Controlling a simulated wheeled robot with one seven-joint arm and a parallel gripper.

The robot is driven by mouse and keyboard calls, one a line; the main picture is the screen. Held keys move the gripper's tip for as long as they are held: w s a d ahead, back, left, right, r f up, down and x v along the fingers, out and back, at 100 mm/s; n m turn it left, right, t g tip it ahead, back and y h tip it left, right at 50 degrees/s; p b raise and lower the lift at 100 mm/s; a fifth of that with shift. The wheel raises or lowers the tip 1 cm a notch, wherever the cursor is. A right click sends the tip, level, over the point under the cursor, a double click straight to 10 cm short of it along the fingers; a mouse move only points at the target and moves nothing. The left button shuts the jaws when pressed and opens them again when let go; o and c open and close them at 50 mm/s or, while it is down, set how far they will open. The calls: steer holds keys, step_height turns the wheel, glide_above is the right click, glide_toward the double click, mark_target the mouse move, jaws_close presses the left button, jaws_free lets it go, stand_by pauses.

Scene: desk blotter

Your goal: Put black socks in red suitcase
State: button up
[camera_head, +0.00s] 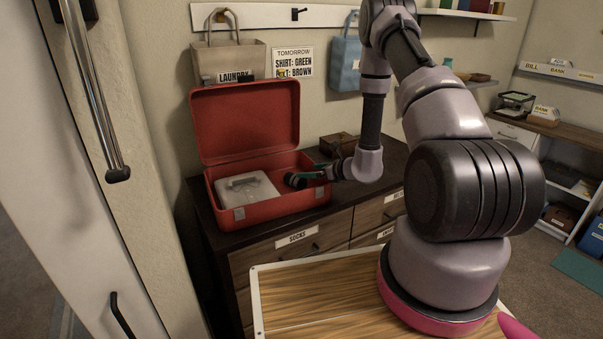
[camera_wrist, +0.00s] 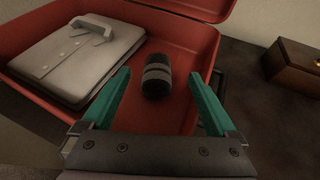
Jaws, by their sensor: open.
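The red suitcase (camera_head: 240,213) stands open on the dark dresser, its lid up against the wall. The black socks (camera_wrist: 156,76), a small dark roll with grey bands, lie on the suitcase floor in the wrist view. They also show at the right inside the suitcase in the head view (camera_head: 295,180). My gripper (camera_wrist: 160,85) is open, its teal fingers apart on either side of the socks and reaching over the suitcase's near side. I cannot tell whether the fingers touch anything. A folded grey shirt (camera_wrist: 75,58) lies left of the socks inside the suitcase.
A brown wooden box (camera_wrist: 294,65) stands on the dresser (camera_head: 385,165) to the suitcase's right. The dresser's front has labelled drawers, one marked SOCKS (camera_head: 297,237). A laundry bag (camera_head: 230,58) hangs above the suitcase and a blue bag (camera_head: 345,63) hangs farther right.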

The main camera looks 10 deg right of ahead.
steer(key=s+a+r+n+g+y, duration=0.1)
steer(key=s+a+r+n+g, duration=0.2)
steer(key=r, duration=0.6)
steer(key=s+a+r+n+g+y, duration=0.1)
steer(key=s+a+r+n+y, duration=0.15)
steer(key=s+r+n, duration=0.5)
steer(key=s+a+r+n+g+y, duration=0.1)
steer(key=s+a+r+n+g, duration=0.15)
steer(key=r, duration=0.85)
steer(key=s+d+r+n+t+h, duration=0.1)
steer(key=s+d+r+n+h, duration=0.3)
steer(key=s, duration=0.6)
steer(key=s+d+r+n+t+h, duration=0.2)
steer(key=s+d+r+n+h, duration=0.3)
steer(key=s+r, duration=0.5)
steer(key=r+n+h, duration=0.1)
steer(key=n, duration=0.1)
steer(key=shift+d+n, duration=0.25)
steer(key=shift+n, duration=0.15)
